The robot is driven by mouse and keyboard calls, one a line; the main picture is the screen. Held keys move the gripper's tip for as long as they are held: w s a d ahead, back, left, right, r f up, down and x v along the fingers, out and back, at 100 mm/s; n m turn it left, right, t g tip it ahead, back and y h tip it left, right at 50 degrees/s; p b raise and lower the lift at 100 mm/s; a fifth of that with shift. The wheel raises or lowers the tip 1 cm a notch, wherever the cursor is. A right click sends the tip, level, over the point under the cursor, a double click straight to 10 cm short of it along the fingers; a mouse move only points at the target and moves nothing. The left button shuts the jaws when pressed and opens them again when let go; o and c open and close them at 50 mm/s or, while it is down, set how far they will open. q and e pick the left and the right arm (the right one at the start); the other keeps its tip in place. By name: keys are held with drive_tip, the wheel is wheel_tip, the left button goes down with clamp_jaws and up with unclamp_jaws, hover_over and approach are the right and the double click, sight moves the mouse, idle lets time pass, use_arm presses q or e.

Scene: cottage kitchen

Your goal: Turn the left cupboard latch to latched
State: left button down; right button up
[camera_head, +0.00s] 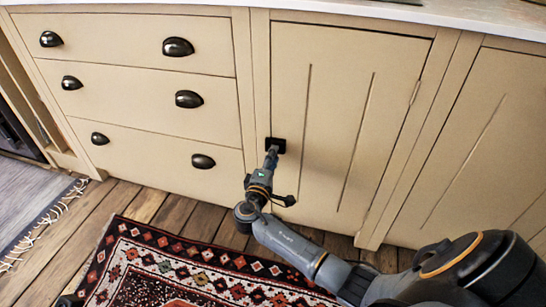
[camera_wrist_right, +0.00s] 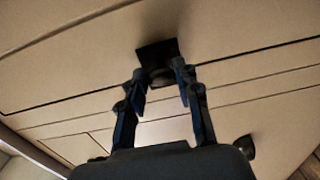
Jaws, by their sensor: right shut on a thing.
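The left cupboard latch (camera_head: 276,144) is a small black piece at the left edge of the beige cupboard door (camera_head: 335,125). In the right wrist view its dark square plate (camera_wrist_right: 157,52) lies flat on the cupboard front, with a round dark knob below it. My right gripper (camera_head: 271,160) reaches the latch from below. In the right wrist view the fingers of my right gripper (camera_wrist_right: 161,78) are on either side of the knob, closed on it. The fingertips hide part of the knob, and I cannot tell which way the latch is turned.
Drawers with dark cup pulls (camera_head: 178,47) are left of the door. Another cupboard door (camera_head: 485,150) is at the right. A pale worktop (camera_head: 440,15) runs above. A patterned rug (camera_head: 185,270) lies on the wooden floor. My right arm crosses in front of the door's lower part.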

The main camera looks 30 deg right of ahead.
drive_tip(key=o, duration=1.2)
drive_tip(key=shift+c, duration=0.2)
drive_tip(key=v, duration=1.2)
drive_tip(key=shift+w+a, duration=0.15)
